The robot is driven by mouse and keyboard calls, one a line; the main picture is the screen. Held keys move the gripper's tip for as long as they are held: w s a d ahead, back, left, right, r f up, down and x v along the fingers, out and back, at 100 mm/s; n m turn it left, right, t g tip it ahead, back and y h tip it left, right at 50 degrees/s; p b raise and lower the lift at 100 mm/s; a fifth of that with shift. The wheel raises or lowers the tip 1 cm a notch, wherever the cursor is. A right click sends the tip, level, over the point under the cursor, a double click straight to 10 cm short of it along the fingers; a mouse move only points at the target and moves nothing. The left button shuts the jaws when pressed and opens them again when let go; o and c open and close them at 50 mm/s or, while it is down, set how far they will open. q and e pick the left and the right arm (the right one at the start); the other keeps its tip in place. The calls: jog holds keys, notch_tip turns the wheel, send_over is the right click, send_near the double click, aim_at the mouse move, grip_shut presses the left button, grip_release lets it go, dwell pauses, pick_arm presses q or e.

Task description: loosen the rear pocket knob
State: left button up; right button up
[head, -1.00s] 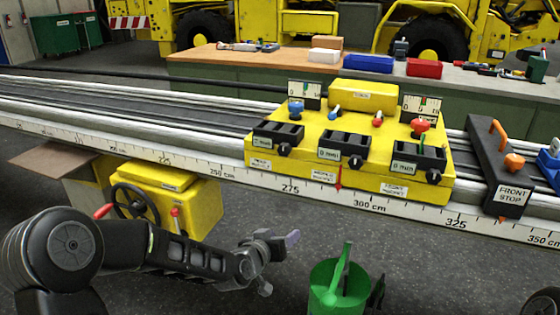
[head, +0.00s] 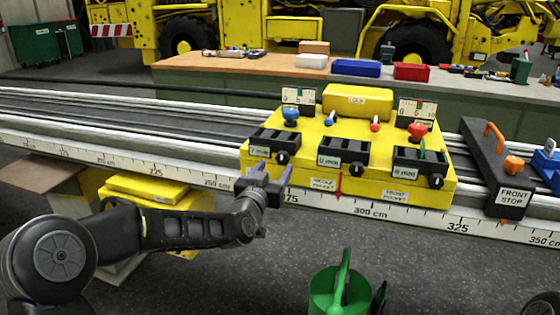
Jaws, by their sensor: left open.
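The yellow carriage (head: 300,185) sits on the rail with three black pocket blocks along its front. The left block (head: 268,143) has a small black round knob (head: 282,158) on its front right corner. Its lower label, where the rear pocket name would be, is hidden behind my gripper. The middle block's knob (head: 357,169) and the right block's knob (head: 437,182) show above labels reading middle pocket and front pocket. My left gripper (head: 271,170) is open and empty, its fingers pointing up just below the left knob. Contact with the knob cannot be told. My right gripper is out of view.
A blue knob (head: 291,115) and a red knob (head: 417,130) stand on the carriage beside gauge plates. The black front stop (head: 497,170) with orange handles is to the right on the rail. A green container (head: 340,292) stands below. The workbench (head: 230,66) is behind.

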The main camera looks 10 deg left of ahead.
aim_at(282, 159)
pick_arm(q)
jog(key=w, duration=0.5)
jog(key=shift+w+d+p, duration=0.15)
jog(key=shift+d+p, duration=0.05)
jog(key=shift+p, duration=0.1)
grip_shut()
